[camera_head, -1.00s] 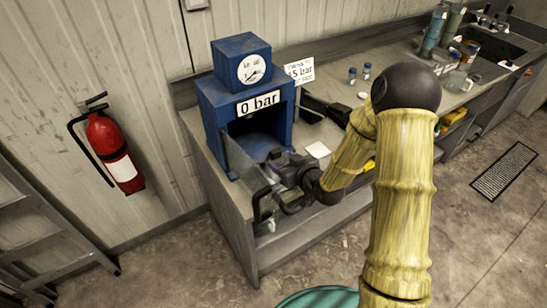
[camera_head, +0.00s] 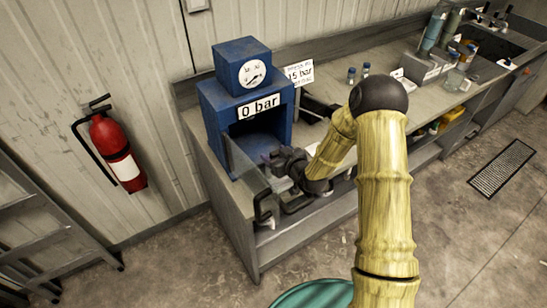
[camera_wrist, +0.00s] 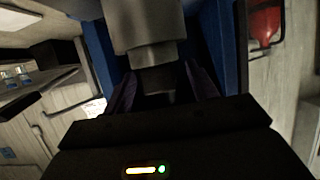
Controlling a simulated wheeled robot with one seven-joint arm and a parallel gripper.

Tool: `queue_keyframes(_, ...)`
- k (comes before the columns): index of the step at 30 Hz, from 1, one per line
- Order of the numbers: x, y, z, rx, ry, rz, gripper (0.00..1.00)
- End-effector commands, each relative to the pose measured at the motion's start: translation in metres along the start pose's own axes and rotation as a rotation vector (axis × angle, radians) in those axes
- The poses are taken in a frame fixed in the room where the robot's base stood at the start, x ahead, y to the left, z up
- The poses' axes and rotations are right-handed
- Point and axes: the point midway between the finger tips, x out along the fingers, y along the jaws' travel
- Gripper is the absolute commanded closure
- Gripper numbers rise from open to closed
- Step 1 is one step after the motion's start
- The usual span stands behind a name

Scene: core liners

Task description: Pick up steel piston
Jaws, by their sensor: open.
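A grey stepped metal cylinder, which looks like the steel piston (camera_wrist: 145,26), shows at the top of the wrist view. Its narrower lower part lies between my two dark fingers. My gripper (camera_wrist: 160,85) is open, with a finger on either side; I cannot tell whether either touches the metal. In the head view my gripper (camera_head: 272,160) is at the open front of the blue press (camera_head: 213,105). The piston cannot be made out in that view; the press interior is dark.
The press door (camera_head: 243,160) stands open beside my gripper. The press is labelled 0 bar, with a 15 bar sign (camera_head: 299,73) beside it. Bottles and a grey rack (camera_head: 425,68) stand further right on the bench. A fire extinguisher (camera_head: 118,150) hangs on the left wall.

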Motion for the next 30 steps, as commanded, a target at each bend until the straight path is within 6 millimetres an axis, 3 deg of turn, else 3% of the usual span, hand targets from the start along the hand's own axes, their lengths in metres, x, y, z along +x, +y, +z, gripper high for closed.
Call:
queue_keyframes(16,0.0013,-0.0001,0.0005,0.0,0.0,0.0,0.42)
queue_keyframes(25,0.0013,-0.0003,0.0004,0.0,0.0,0.0,1.0)
queue_keyframes(30,0.0014,-0.0003,-0.0008,-0.001,0.003,0.0,1.0)
